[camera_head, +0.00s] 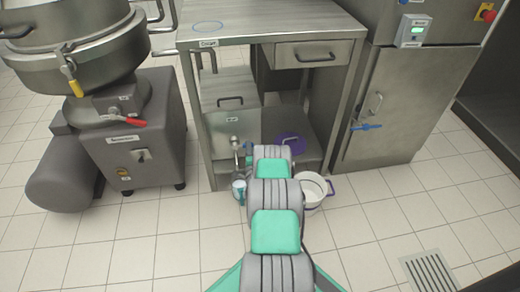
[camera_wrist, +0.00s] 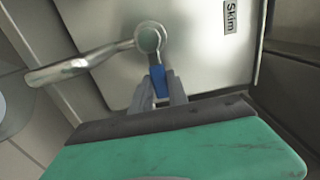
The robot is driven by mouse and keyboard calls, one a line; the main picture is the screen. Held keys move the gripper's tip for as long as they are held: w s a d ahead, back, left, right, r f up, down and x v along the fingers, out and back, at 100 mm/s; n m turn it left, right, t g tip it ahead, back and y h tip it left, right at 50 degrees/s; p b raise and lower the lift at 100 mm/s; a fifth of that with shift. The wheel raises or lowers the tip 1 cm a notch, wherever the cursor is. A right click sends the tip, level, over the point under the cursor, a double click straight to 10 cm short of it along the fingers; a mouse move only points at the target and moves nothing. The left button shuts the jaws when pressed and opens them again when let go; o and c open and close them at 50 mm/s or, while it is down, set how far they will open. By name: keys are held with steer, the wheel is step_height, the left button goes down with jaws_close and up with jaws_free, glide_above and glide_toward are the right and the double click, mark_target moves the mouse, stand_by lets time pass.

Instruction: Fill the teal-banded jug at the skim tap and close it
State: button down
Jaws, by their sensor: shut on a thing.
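The skim tap (camera_wrist: 148,40) is a metal tap with a long spout reaching left in the wrist view, beside a "Skim" label. My gripper (camera_wrist: 158,92) is shut on its blue lever (camera_wrist: 157,76). In the head view the tap (camera_head: 235,144) is low under the steel counter, and my arm hides the gripper. A small jug with a teal band (camera_head: 239,187) stands upright below the tap, left of my arm. Its fill level cannot be told. A pale rounded thing shows partly at the wrist view's left edge; I cannot tell what it is.
A white bucket with a purple handle (camera_head: 312,191) stands right of my arm. A purple round thing (camera_head: 291,142) is in the counter's lower bay. A grey mixer (camera_head: 124,135) is left, a steel cabinet (camera_head: 395,105) right. The front floor is clear around a drain grate (camera_head: 430,272).

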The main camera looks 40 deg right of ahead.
steer(key=c, duration=1.3)
jaws_free()
steer(key=shift+p+v, duration=1.8)
steer(key=shift+v, duration=2.1)
